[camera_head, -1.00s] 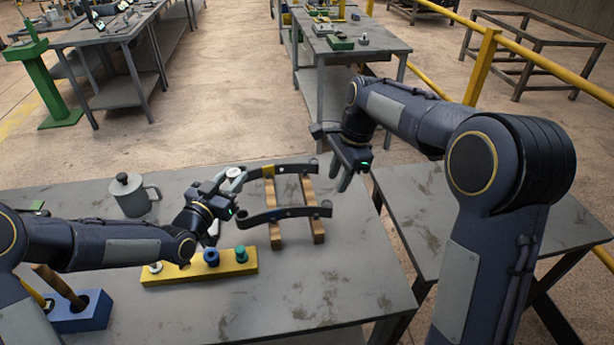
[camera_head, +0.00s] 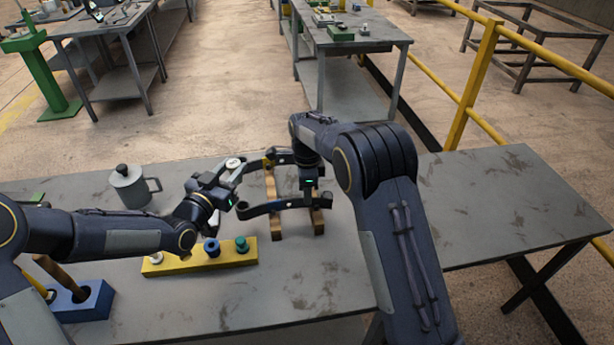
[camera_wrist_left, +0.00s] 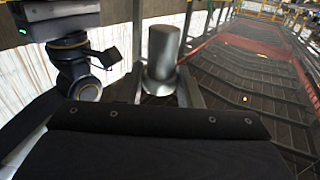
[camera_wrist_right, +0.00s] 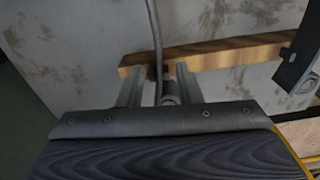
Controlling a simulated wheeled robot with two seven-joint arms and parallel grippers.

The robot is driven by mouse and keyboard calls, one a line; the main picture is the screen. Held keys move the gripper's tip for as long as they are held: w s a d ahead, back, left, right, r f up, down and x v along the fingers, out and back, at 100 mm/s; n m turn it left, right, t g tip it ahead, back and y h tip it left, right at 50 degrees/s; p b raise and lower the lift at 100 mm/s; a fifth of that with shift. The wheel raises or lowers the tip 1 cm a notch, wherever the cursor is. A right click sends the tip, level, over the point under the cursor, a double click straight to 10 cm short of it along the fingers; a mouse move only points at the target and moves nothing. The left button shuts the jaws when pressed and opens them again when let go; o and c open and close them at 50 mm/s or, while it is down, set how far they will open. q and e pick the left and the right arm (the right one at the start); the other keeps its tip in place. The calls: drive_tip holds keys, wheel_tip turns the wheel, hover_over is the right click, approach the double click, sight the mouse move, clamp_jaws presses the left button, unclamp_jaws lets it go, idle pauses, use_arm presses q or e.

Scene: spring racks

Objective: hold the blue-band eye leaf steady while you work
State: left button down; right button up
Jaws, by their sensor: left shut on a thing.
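Two dark curved leaves lie across wooden battens (camera_head: 271,190): a near leaf (camera_head: 262,209) and a far leaf (camera_head: 281,154) with a yellow band. The near one may be the blue-band eye leaf; I cannot make out its band clearly. My left gripper (camera_head: 233,172) is shut on a metal cylinder with a pale top (camera_head: 233,162), held up near the leaves' left ends; the cylinder also shows in the left wrist view (camera_wrist_left: 162,58). My right gripper (camera_wrist_right: 158,84) is open, its fingers on either side of a thin leaf edge (camera_wrist_right: 153,35), near the near leaf's right end.
A yellow block (camera_head: 180,264) with a white, a blue and a green piece stands in front. A lidded grey mug (camera_head: 129,186) is at back left. A blue holder (camera_head: 92,302) with handles is front left. The table's front right is clear.

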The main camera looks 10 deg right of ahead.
sight(307, 207)
drive_tip(key=shift+f, duration=1.95)
drive_tip(key=shift+c, duration=0.3)
clamp_jaws()
use_arm(q)
drive_tip(key=shift+r, duration=0.1)
use_arm(e)
drive_tip(key=shift+r, duration=0.1)
use_arm(q)
drive_tip(key=shift+w+d+r+n+t+y, duration=0.15)
drive_tip(key=shift+d+n+t+y, duration=0.15)
drive_tip(key=shift+d+n+y, duration=0.15)
drive_tip(key=shift+w+d+f+n+t+y, duration=0.1)
drive_tip(key=shift+d+f+n+t+y, duration=0.1)
drive_tip(key=shift+n+t+y, duration=0.3)
drive_tip(key=shift+w+d+f+n+t+y, duration=0.15)
drive_tip(key=shift+n+y, duration=0.1)
drive_tip(key=shift+y, duration=0.4)
drive_tip(key=n+y, duration=0.1)
drive_tip(key=f+n+t+y, duration=0.1)
drive_tip(key=y, duration=0.1)
drive_tip(key=shift+s+a+f, duration=0.15)
drive_tip(key=shift+s+f, duration=0.05)
drive_tip(key=shift+s, duration=0.05)
drive_tip(key=shift+s+a+f+n+t+y, duration=0.2)
drive_tip(key=shift+f+n+y, duration=0.2)
drive_tip(key=shift+y, duration=0.25)
drive_tip(key=shift+s+a+f+n+t+y, duration=0.15)
drive_tip(key=shift+f+n+y, duration=0.2)
drive_tip(key=shift+y, duration=0.3)
